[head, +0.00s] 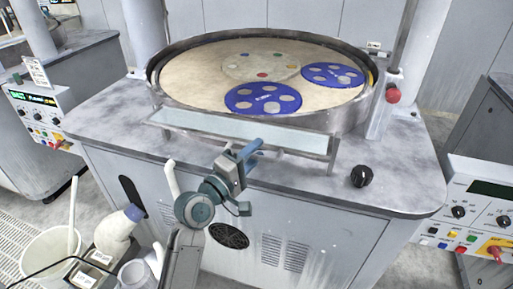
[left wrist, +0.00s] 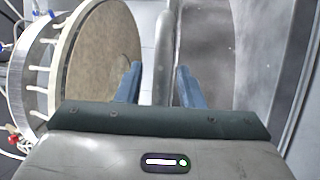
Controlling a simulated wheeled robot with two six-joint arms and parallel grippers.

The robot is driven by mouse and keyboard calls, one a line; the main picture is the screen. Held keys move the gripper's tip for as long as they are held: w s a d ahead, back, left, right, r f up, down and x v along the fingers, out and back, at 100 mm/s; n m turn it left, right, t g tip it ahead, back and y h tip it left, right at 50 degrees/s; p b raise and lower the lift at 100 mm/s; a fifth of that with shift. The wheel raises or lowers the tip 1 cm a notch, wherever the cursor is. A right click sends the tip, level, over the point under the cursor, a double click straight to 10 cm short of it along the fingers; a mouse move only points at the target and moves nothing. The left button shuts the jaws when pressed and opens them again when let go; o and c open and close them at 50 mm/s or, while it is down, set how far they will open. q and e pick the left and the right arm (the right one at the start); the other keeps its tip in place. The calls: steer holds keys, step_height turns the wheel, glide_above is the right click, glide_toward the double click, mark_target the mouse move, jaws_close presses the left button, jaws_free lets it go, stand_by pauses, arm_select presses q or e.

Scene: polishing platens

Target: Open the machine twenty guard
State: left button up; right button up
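The guard (head: 240,124) is a clear panel in a metal frame along the front rim of the round polishing platen (head: 200,85). My left gripper (head: 252,150), with blue fingers, is just in front of the guard's lower edge, right of its middle. In the left wrist view, the blue fingers of my left gripper (left wrist: 158,84) stand apart. A grey rail (left wrist: 165,50), which looks like part of the guard frame, runs toward the gap between them. I cannot tell whether the fingers touch it. No machine number is legible. My right gripper is not in view.
Two blue carrier discs (head: 263,100) lie on the platen. A red knob (head: 393,95) is on the post at right, and a black knob (head: 361,176) is on the machine top. Control panels (head: 482,205) stand at both sides. A white bucket (head: 45,255) is at lower left.

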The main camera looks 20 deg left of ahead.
arm_select(q)
steer(key=shift+w+d+r, duration=0.1)
steer(key=shift+w+d, duration=0.1)
steer(key=shift+w, duration=0.25)
steer(key=shift+c, duration=0.2)
jaws_close()
steer(key=shift+r, duration=0.1)
